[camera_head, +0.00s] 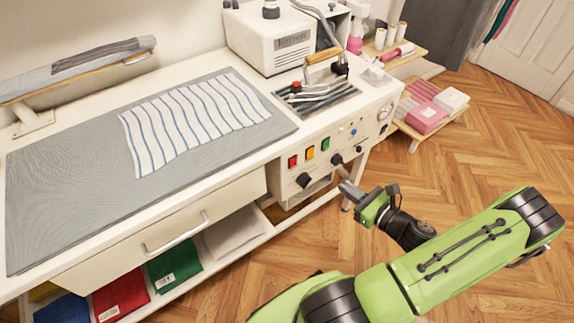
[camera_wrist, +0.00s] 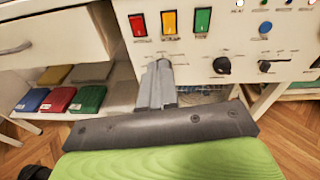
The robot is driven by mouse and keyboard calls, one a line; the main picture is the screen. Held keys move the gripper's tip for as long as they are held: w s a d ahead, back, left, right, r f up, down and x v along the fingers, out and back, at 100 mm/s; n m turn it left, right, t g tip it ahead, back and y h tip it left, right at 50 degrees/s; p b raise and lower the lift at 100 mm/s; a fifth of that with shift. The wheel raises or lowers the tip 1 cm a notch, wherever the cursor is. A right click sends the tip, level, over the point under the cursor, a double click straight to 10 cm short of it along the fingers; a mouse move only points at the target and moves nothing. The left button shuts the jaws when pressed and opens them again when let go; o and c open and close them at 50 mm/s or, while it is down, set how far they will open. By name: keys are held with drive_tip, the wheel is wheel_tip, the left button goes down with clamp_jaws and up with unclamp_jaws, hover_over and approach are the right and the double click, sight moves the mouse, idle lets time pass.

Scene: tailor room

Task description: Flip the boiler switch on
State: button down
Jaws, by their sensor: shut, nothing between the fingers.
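The control panel (camera_head: 340,150) on the front of the ironing station carries a row of red (camera_wrist: 138,26), orange (camera_wrist: 169,22) and green (camera_wrist: 203,20) rocker switches. Small labels sit under them, too small to read, so I cannot tell which is the boiler switch. In the head view the red (camera_head: 293,161), orange (camera_head: 310,152) and green (camera_head: 325,143) switches are unobstructed. My gripper (camera_head: 347,189) is shut and empty, in front of and below the panel, apart from it. In the wrist view its fingertips (camera_wrist: 158,66) appear below the red and orange switches.
Black knobs (camera_wrist: 221,66) sit below and right of the switches. An iron (camera_head: 325,68) rests on top near the white boiler box (camera_head: 275,38). A drawer (camera_head: 165,230) and a shelf with folded cloths (camera_head: 173,265) are left. Wooden floor (camera_head: 470,150) is open to the right.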

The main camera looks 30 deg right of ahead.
sight(311, 157)
drive_tip(key=shift+s+d+f+m+t+h, duration=0.25)
drive_tip(key=shift+d+m+h, duration=0.2)
drive_tip(key=shift+m, duration=0.45)
drive_tip(key=w+b, duration=0.1)
drive_tip(key=w, duration=0.3)
drive_tip(key=w+f+b, duration=0.1)
drive_tip(key=w, duration=0.3)
drive_tip(key=w+f+b, duration=0.1)
drive_tip(key=w, duration=0.4)
drive_tip(key=shift+w+a+b, duration=0.1)
drive_tip(key=shift+a+b, duration=0.2)
drive_tip(key=shift+w+r, duration=0.1)
drive_tip(key=shift+w, duration=0.3)
